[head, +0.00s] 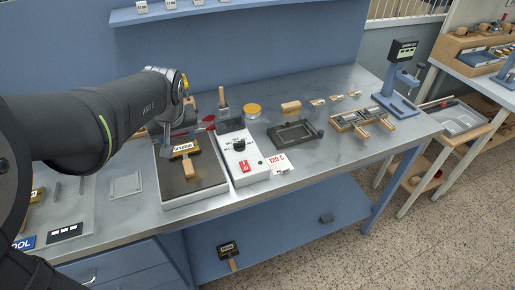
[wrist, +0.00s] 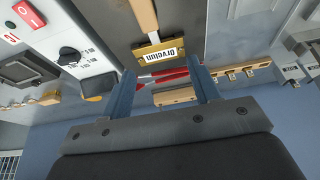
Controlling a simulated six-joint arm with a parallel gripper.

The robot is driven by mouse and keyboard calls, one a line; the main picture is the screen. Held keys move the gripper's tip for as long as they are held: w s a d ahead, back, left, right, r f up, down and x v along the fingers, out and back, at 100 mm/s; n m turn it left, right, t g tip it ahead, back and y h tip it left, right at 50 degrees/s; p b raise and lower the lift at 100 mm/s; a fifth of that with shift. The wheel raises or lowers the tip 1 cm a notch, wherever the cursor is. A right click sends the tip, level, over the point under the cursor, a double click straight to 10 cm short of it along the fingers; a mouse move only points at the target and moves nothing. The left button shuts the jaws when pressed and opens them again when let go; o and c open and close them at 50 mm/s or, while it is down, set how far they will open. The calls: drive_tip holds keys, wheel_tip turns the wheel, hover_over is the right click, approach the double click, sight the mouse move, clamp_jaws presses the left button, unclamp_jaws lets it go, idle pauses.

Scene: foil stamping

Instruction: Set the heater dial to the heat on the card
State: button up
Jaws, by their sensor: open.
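The heater box (head: 231,160) is white, on the bench right of the dark hot plate. Its black dial (head: 239,145) is on top; marks beside the dial (wrist: 69,55) show in the wrist view but are too small to read, and I cannot tell its setting. A red switch (head: 244,166) sits nearer the front edge. The card (head: 280,163) reads "120 C" and lies against the box's right front corner; part of it shows in the wrist view (wrist: 12,39). My gripper (wrist: 162,70) is open and empty, above the back of the hot plate, left of the dial.
A wooden-handled stamp (head: 183,149) marked "Orvelun" lies on the hot plate (head: 206,188). Red-handled pliers (wrist: 162,76) lie behind, seen between my fingers.

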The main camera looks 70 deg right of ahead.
drive_tip(key=s+d+r+g+y, duration=0.1)
drive_tip(key=s+d+r, duration=0.3)
drive_tip(key=d, duration=0.3)
wheel_tip(320, 180, up, 4)
drive_tip(key=r+m+g+y, duration=0.1)
drive_tip(key=m+g+y, duration=0.1)
hover_over(239, 143)
wheel_tip(239, 143, down, 17)
drive_tip(key=shift+f, duration=0.2)
drive_tip(key=shift+c, duration=0.5)
drive_tip(key=c, duration=0.9)
